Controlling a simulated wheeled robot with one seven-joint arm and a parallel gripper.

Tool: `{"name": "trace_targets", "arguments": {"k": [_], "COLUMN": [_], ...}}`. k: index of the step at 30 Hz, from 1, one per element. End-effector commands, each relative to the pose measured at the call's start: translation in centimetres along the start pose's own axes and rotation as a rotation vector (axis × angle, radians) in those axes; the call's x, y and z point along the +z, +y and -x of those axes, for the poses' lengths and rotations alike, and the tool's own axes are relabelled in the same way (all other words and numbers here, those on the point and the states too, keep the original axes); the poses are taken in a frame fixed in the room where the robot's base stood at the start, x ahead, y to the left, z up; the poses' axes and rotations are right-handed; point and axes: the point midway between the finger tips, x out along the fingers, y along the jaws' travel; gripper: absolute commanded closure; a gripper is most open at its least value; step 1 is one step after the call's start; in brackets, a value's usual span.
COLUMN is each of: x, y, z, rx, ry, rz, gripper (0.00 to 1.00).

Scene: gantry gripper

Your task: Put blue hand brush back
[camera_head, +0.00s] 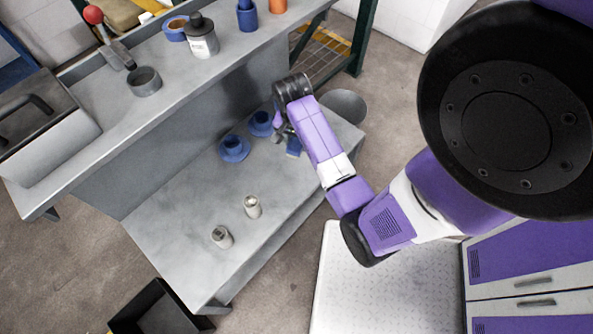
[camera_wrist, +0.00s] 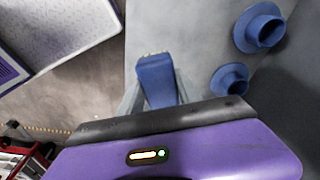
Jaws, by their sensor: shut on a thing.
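The blue hand brush (camera_wrist: 156,82) is between the two fingers of my gripper (camera_wrist: 155,95) in the wrist view. The gripper is shut on it. In the head view a small part of the blue brush (camera_head: 294,146) shows beside my gripper (camera_head: 284,135), over the far right end of the lower grey bench surface (camera_head: 190,190). My wrist hides most of the brush there. I cannot tell whether the brush touches the surface.
Two blue flanged parts (camera_head: 233,149) (camera_head: 261,123) stand just left of my gripper. Two small metal bottles (camera_head: 253,207) (camera_head: 222,237) stand nearer the front edge. A grey bin (camera_head: 345,106) stands behind.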

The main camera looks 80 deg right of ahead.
Motion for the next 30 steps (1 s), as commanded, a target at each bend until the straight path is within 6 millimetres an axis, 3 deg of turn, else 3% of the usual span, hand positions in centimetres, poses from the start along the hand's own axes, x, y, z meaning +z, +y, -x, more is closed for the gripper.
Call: {"name": "trace_targets", "arguments": {"k": [3,12,30], "x": [0.5,1.3,2.0], "y": [0.1,0.0,0.0], "z": [-3.3,-10.2,-16.2], "rx": [0.003,0.002,0.000], "ry": [-0.003,-0.002,0.000], "rz": [0.001,0.003,0.003], "gripper": [1.00,1.00,1.00]}}
